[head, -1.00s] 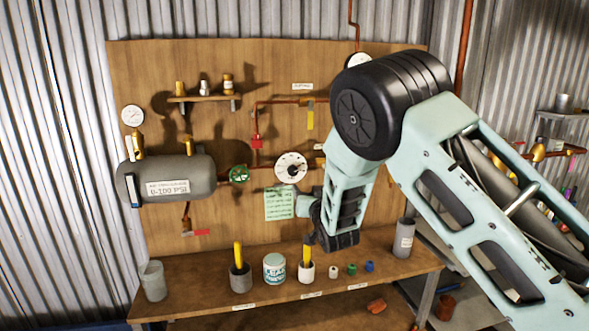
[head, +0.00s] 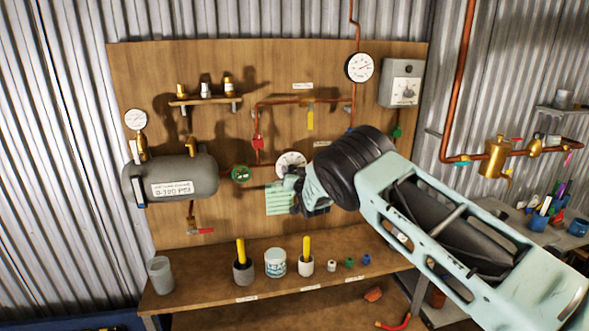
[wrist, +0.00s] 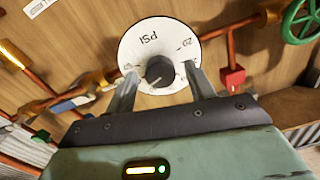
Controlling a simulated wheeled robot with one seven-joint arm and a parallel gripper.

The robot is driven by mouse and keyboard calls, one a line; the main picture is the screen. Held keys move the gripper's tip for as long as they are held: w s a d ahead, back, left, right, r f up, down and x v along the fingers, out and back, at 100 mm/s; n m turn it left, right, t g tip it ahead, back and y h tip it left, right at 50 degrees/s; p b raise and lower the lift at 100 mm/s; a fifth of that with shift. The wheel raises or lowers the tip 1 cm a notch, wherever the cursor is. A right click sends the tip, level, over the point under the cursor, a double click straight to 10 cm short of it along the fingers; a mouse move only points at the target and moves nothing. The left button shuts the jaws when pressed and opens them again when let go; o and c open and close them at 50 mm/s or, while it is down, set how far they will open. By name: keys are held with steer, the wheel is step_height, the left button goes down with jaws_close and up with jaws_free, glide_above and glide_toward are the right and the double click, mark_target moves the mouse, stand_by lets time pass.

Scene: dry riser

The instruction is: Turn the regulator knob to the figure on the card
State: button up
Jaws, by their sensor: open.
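The regulator knob (wrist: 160,71) is a dark round knob at the centre of a white dial plate (wrist: 148,37) marked PSI, with a "20" visible. In the wrist view my gripper (wrist: 158,82) has its two fingers apart, one on each side of the knob. I cannot tell if the fingers touch it. In the head view the dial (head: 290,159) shows only its upper part, and my wrist hides the knob. The green card (head: 279,199) hangs on the board just below the dial, partly behind my gripper. Its writing is too small to read.
A grey tank (head: 172,178) and green handwheel (head: 241,174) are left of the dial. Copper pipes and a red valve (wrist: 232,76) run close by. A pressure gauge (head: 359,67) is above right. Pots stand on the bench (head: 215,297) below.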

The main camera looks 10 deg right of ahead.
steer(key=shift+w, duration=0.25)
steer(key=c, duration=1)
steer(key=shift+f+b, duration=0.15)
steer(key=shift+b, duration=0.5)
